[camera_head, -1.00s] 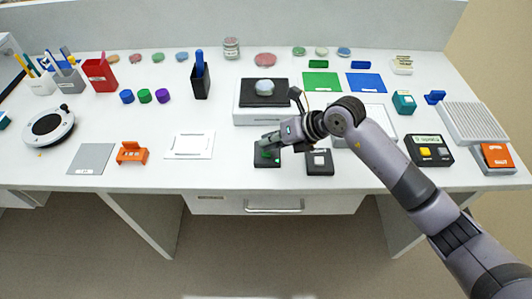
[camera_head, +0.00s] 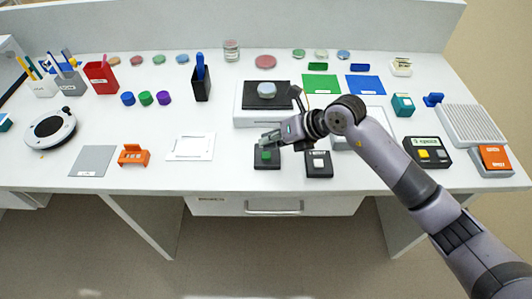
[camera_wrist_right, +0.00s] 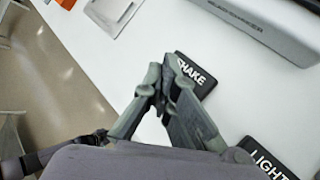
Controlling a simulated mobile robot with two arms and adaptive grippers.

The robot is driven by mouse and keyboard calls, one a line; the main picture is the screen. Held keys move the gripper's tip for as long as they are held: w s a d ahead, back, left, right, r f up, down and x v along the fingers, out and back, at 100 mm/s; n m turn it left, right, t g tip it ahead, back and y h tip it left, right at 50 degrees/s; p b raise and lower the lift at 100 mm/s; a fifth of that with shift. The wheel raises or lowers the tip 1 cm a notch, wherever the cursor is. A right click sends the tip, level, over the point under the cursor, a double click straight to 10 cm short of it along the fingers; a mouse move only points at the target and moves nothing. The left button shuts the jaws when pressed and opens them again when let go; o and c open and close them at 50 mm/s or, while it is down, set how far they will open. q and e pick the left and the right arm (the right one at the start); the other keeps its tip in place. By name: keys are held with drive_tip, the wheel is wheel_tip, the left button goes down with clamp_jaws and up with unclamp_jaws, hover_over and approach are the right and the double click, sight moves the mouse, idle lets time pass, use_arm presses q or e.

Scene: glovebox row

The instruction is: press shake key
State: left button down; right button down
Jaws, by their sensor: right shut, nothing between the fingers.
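The shake key is a black pad with a green button (camera_head: 266,155) near the front of the table. In the right wrist view its SHAKE label (camera_wrist_right: 196,69) shows, while the fingers hide the button. My right gripper (camera_head: 266,139) is shut and empty, just behind and above the green button in the head view. The button is visible below the fingertips, and they look apart from it. In the wrist view the fingertips (camera_wrist_right: 162,76) overlap the pad's near side. My left gripper is not in view.
The LIGHT key (camera_head: 319,164), a black pad with a white button, sits just right of the shake key; its label shows in the wrist view (camera_wrist_right: 266,160). Behind stands a white device (camera_head: 248,117) with a dark top and a round dish (camera_head: 267,89).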

sight(268, 153)
wheel_tip(268, 153, up, 6)
drive_tip(key=p, duration=0.4)
idle(0.4)
idle(0.3)
